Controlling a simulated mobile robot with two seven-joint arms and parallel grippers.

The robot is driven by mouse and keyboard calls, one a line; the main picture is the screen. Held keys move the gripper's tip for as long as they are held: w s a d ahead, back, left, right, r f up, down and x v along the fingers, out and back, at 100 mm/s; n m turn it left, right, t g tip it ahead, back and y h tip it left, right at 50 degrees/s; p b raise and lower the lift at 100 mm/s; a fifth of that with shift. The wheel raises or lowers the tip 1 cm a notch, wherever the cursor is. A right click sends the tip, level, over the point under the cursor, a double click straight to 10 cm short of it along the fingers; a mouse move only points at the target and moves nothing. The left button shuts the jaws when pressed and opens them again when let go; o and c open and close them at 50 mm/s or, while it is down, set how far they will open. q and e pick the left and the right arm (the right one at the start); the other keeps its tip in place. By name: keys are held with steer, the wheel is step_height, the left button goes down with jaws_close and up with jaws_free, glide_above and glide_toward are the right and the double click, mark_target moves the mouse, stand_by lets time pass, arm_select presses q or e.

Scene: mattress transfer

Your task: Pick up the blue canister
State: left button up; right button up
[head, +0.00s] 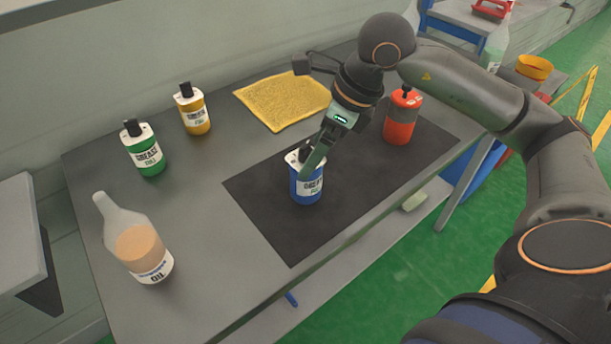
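The blue canister (308,190) stands upright on the black mat (270,215), with a white top and a label reading grease. My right gripper (308,165) reaches down to it from the upper right. One finger crosses in front of the canister's top and upper side. The other finger is hidden, so I cannot tell whether the gripper is closed on the canister. My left gripper is not in view.
A red canister (401,118) stands on the mat to the right. A yellow cloth (283,100), a yellow canister (193,112), a green canister (144,152) and an oil bottle (135,238) are on the grey table (205,205). The table between the oil bottle and mat is clear.

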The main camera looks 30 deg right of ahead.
steer(key=x, duration=0.5)
steer(key=shift+w+f, duration=0.1)
steer(key=shift+f, duration=0.05)
jaws_close()
stand_by(0.7)
